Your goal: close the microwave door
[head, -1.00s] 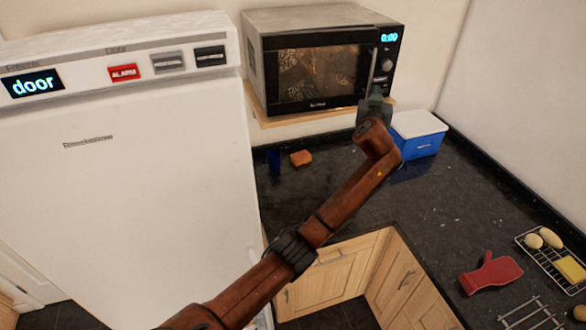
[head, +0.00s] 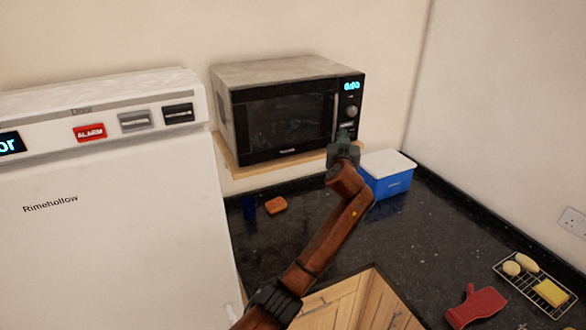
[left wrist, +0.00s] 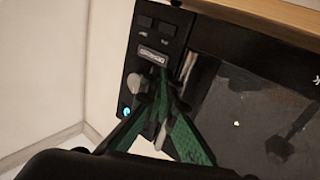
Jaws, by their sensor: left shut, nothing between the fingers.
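The microwave (head: 285,75) is a grey box with a black front, on a wooden shelf. Its dark-windowed door (head: 283,123) looks flush with the front, and I see no gap along its edge. The upright handle is at the door's right side. My left gripper (head: 345,134) is shut and empty, at the lower part of the control panel, just right of the handle. In the left wrist view its green fingers (left wrist: 160,92) are over the panel near the buttons and the dial. I cannot tell whether they touch it. My right gripper is not in view.
The white fridge (head: 110,240) stands at the left. A blue box with a white lid (head: 388,182) sits on the dark counter below the microwave. An orange sponge-like block (head: 276,205), a red mitt (head: 476,306) and a wire rack (head: 510,281) are also there. The middle of the counter is clear.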

